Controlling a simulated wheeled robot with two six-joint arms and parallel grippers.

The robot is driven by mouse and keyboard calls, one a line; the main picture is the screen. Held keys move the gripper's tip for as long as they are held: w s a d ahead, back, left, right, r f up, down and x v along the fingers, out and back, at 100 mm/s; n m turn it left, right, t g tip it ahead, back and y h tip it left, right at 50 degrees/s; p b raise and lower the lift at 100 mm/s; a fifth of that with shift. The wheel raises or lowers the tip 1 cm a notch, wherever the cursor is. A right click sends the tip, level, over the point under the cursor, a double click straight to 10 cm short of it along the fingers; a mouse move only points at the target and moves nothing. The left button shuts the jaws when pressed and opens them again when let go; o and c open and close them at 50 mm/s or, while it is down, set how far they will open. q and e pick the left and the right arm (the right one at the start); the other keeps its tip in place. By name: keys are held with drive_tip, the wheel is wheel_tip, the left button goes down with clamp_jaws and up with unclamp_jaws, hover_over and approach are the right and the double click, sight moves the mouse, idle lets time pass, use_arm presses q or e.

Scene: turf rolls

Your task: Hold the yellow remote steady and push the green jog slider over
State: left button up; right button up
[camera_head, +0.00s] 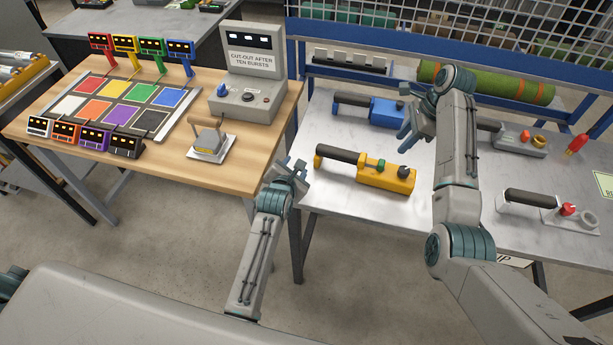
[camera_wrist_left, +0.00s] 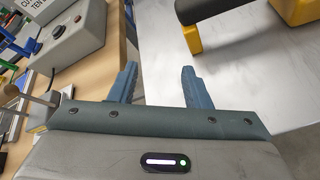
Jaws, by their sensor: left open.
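The yellow remote (camera_head: 395,179) lies on the grey metal table, its dark handle pointing left. A green jog slider (camera_head: 381,164) sits on its top, left of a dark knob (camera_head: 404,172). My left gripper (camera_head: 293,164) is open and empty, left of the remote and apart from it, near the table's left edge. In the left wrist view, its fingers (camera_wrist_left: 160,72) are spread, and the remote's dark handle (camera_wrist_left: 222,10) and yellow end (camera_wrist_left: 300,38) show at top right. My right gripper (camera_head: 406,126) is above the table by the blue remote; its jaw opening is unclear.
A blue remote (camera_head: 382,110) lies behind the yellow one, partly hidden by my right arm. Grey (camera_head: 521,140) and white (camera_head: 548,207) remotes lie to the right. A wooden table (camera_head: 240,165) with a control box (camera_head: 248,80) stands left. Bare metal surrounds the yellow remote.

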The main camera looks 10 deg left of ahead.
sight(316, 162)
use_arm(q)
drive_tip(key=d+n, duration=0.1)
drive_tip(key=s+d+n+h, duration=0.1)
drive_tip(key=n, duration=0.1)
drive_tip(key=d+n, duration=0.2)
drive_tip(key=shift+s+f, duration=0.25)
drive_tip(key=shift+s, duration=0.05)
drive_tip(key=x, duration=1)
drive_tip(key=shift+w+d, duration=0.15)
drive_tip(key=shift+w, duration=0.2)
drive_tip(key=shift+c, duration=0.4)
